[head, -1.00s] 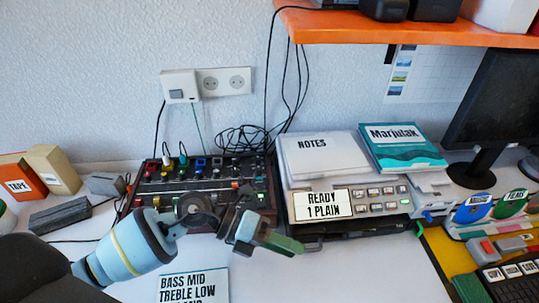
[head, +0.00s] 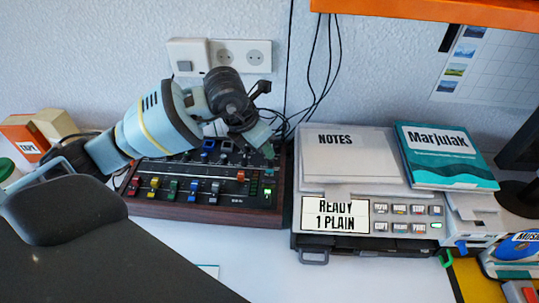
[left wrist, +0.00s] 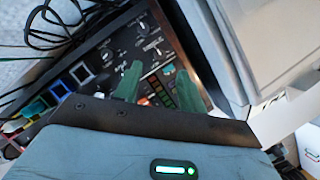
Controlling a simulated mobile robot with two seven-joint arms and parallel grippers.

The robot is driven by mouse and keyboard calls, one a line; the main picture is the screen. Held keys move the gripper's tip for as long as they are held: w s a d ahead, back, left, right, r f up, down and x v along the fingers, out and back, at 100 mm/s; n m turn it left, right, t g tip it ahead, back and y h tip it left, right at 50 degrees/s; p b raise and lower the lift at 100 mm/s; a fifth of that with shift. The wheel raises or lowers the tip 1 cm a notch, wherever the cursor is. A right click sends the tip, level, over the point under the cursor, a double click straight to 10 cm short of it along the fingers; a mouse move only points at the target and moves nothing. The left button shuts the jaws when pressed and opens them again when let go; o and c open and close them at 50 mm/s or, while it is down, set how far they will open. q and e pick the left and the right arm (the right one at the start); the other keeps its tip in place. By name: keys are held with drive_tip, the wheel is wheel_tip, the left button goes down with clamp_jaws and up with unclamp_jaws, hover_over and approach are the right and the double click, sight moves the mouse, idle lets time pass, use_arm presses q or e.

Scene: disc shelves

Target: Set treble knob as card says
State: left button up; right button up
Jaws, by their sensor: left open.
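The mixer (head: 170,210) is a dark panel in a wooden case with coloured slider caps and rows of knobs. My left gripper (head: 262,138) hangs over its far right part, pointing down. In the left wrist view its two green fingers (left wrist: 158,87) are apart and empty, above the mixer panel (left wrist: 118,48) with small dark knobs and a column of coloured level lights. The knob labels are too small to read, so I cannot tell which knob is treble. Only a sliver of the card (head: 210,270) shows; its text is hidden. My right gripper is out of view.
A printer (head: 375,240) stands close to the mixer's right, with a notes stack (head: 350,160) and a teal book (head: 445,155) on it. Cables hang behind. An orange shelf (head: 430,18) overhangs the back right.

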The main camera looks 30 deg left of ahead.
sight(271, 162)
use_arm(q)
drive_tip(key=x, duration=0.6)
drive_tip(key=shift+w+d+f, duration=0.1)
drive_tip(key=shift+f, duration=0.15)
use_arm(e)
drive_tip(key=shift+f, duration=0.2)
use_arm(q)
drive_tip(key=shift+c, duration=0.3)
clamp_jaws()
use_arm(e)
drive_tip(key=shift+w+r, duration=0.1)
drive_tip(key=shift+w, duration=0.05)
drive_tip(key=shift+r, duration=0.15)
